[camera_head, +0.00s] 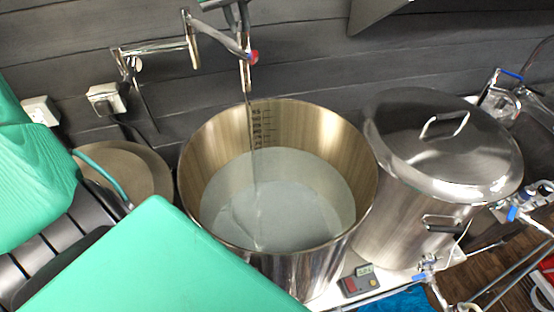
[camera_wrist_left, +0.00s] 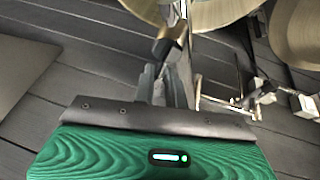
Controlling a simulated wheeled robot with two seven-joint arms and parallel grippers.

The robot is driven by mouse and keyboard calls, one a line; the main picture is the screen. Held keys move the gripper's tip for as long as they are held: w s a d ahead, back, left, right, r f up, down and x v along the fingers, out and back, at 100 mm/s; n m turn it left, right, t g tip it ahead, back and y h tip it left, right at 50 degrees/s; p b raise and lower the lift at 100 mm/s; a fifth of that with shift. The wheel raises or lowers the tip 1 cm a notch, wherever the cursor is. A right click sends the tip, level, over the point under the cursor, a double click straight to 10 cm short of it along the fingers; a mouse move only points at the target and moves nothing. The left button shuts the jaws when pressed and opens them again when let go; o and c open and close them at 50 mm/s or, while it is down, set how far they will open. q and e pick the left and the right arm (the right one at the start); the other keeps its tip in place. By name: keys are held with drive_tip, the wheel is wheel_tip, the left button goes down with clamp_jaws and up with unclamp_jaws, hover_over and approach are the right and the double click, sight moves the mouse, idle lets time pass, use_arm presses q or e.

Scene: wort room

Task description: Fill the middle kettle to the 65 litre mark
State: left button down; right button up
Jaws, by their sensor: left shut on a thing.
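The middle kettle (camera_head: 300,272) stands open in the centre of the head view, with pale water (camera_head: 300,195) inside. A thin stream (camera_head: 251,150) falls into it from the tap spout (camera_head: 246,78). Dark level marks (camera_head: 262,125) run down the far inner wall; the water's far edge lies near their lower end. The numbers are too small to read surely. My left gripper (camera_head: 238,18) is at the tap's top, above the kettle's far rim, shut on the tap handle. Its fingers (camera_wrist_left: 165,75) also show in the left wrist view; the handle is largely hidden. My right gripper is not in view.
A lidded steel kettle (camera_head: 440,150) stands close on the right. A round lid or vessel (camera_head: 145,170) is at the left, partly hidden by my green arm parts. A small device with a display (camera_head: 360,281) lies in front. Wall sockets (camera_head: 106,98) and dark planks are behind.

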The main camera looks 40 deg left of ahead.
use_arm(q)
drive_tip(key=shift+s+a+f+n+b, duration=0.1)
drive_tip(key=shift+s+f+n+b, duration=0.1)
drive_tip(key=shift+n+b, duration=0.4)
drive_tip(key=shift+s+n+y+b, duration=0.1)
drive_tip(key=shift+n+y+b, duration=0.2)
drive_tip(key=shift+y+b, duration=0.15)
drive_tip(key=shift+s+a+n+g+y+b, duration=0.15)
drive_tip(key=shift+s+n+g+y+b, duration=0.15)
drive_tip(key=shift+n+g+b, duration=0.5)
drive_tip(key=shift+s+a+r+n, duration=0.1)
drive_tip(key=shift+s+n, duration=0.05)
drive_tip(key=shift+n, duration=0.4)
drive_tip(key=shift+s+r+n, duration=0.1)
drive_tip(key=shift+s+n, duration=0.05)
drive_tip(key=shift+n, duration=0.4)
drive_tip(key=c, duration=1.3)
unclamp_jaws()
drive_tip(key=shift+s, duration=0.1)
drive_tip(key=shift+c, duration=0.2)
